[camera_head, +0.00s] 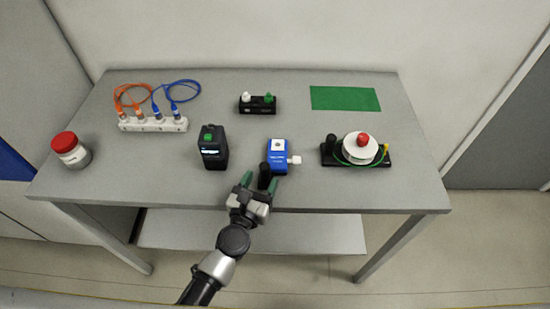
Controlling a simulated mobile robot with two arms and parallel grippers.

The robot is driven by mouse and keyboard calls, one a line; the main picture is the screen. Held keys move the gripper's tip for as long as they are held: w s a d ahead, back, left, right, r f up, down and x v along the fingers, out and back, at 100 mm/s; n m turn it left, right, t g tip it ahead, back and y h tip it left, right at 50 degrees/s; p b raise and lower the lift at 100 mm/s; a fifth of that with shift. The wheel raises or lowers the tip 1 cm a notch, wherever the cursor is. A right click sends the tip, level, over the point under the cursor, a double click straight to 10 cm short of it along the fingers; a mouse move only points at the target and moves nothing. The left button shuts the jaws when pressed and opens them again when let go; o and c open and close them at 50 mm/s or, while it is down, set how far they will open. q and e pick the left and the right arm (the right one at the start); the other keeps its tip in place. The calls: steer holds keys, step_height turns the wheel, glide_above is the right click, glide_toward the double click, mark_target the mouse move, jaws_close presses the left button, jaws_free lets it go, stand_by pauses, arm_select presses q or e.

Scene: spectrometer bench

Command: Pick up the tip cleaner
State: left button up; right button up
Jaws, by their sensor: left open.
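A small blue box (278,160) with a white top patch and a white knob on its right side stands near the table's front edge; it looks like the tip cleaner. A dark upright piece (264,175) shows at its front left corner; I cannot tell whether it is joined to the box. My left gripper (260,182) reaches in from the front, open, its green-tipped fingers on either side of the dark piece. I cannot tell whether they touch it. My right gripper is out of view.
A black device with a green button (211,147) stands close on the left. A black base with a white spool (359,148) is on the right. A white strip with cables (153,124), a red-lidded jar (71,150), a black holder (257,105) and a green mat (345,98) lie farther off.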

mark_target(268, 164)
arm_select(q)
steer(key=p+x, duration=0.1)
steer(key=x, duration=0.5)
steer(key=shift+a+r, duration=0.1)
steer(key=shift+r, duration=0.05)
steer(key=shift+s, duration=0.15)
steer(key=shift+c, duration=0.9)
jaws_close()
